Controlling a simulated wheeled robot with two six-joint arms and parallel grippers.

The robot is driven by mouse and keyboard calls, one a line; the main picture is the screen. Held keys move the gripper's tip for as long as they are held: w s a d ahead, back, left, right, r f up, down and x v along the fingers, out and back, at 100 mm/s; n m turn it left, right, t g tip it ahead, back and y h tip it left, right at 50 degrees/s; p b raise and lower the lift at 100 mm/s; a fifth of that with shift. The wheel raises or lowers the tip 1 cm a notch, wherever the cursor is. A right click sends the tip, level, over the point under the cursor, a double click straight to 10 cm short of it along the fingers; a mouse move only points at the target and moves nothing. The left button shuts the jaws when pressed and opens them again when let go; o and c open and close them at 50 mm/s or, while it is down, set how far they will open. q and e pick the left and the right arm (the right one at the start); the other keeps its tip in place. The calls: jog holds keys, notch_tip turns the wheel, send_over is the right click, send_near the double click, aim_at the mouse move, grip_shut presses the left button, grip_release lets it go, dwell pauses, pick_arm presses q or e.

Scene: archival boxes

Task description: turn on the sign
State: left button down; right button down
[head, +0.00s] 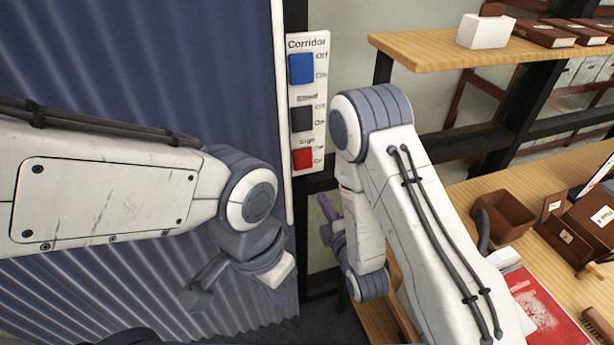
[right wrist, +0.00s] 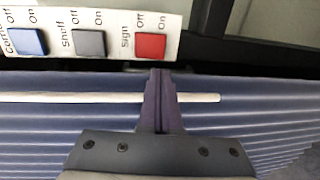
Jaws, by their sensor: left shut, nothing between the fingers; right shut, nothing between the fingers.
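A white switch panel (head: 308,100) is mounted upright beside the blue curtain in the head view. Its lowest switch, labelled Sign, is a red rocker (head: 303,159) with Off above and On below. The red rocker also shows in the right wrist view (right wrist: 150,46); which way it is tipped I cannot tell. My right gripper (head: 325,206) is shut and empty, below the panel. In the right wrist view its purple fingertips (right wrist: 158,76) point toward the red rocker, with a small gap in the picture. My left gripper (head: 277,296) is shut and empty, low before the curtain.
A blue Corridor rocker (head: 301,69) and a dark Shelf rocker (head: 302,118) sit above the red one. The curtain (head: 160,60) fills the left. A wooden shelf (head: 430,50) with a white box (head: 485,31) and a lower surface with brown boxes (head: 505,214) stand right.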

aim_at(304, 167)
jog(key=b+x, duration=0.2)
jog(key=x, duration=1)
jog(key=shift+w+b, duration=0.1)
jog(key=shift+b, duration=0.25)
jog(key=shift+w+a+f, duration=0.1)
jog(key=shift+w+a, duration=0.05)
jog(key=shift+w, duration=0.3)
